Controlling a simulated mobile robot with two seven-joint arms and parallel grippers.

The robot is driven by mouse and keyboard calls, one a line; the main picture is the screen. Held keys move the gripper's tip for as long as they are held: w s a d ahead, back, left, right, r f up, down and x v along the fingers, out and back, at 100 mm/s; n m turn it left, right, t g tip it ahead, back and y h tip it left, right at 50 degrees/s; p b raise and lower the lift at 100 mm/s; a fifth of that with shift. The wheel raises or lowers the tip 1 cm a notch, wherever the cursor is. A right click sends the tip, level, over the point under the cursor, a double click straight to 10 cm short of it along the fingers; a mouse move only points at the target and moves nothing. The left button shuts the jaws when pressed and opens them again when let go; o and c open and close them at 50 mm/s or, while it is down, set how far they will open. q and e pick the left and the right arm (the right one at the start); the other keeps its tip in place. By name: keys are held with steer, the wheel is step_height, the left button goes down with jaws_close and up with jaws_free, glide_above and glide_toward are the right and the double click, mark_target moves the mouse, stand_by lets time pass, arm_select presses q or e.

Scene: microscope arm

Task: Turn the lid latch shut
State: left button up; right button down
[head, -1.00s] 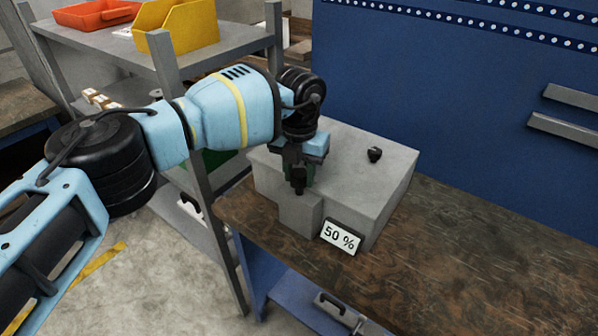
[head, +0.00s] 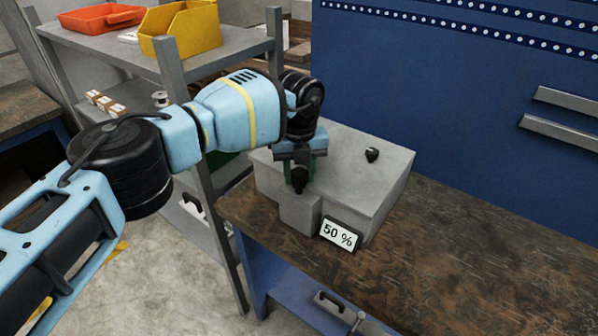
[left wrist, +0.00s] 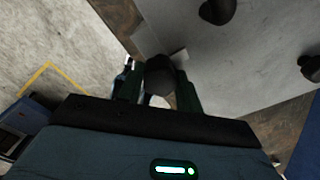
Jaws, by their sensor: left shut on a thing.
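A grey box (head: 375,185) stands on the bench, with a "50 %" sign (head: 338,233) at its front. My left gripper (head: 298,180) is at the box's front left edge, above a small grey block on its front face. It is shut on a dark rounded piece, which seems to be the lid latch (head: 299,182). In the left wrist view the dark latch (left wrist: 160,72) sits between the two fingers (left wrist: 160,92). The fingers and wrist hide part of it, so its exact angle is unclear. My right gripper is in no view.
A small black knob (head: 372,154) stands on the box top, right of the gripper. A shelf rack (head: 215,60) with a yellow bin (head: 180,28) and an orange tray (head: 102,18) is behind my arm. The bench top (head: 470,250) right of the box is clear.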

mark_target(299, 172)
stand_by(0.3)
arm_select(q)
steer(key=o, duration=1)
steer(key=shift+r, duration=0.1)
steer(key=shift+r, duration=3.85)
steer(key=shift+f, duration=0.1)
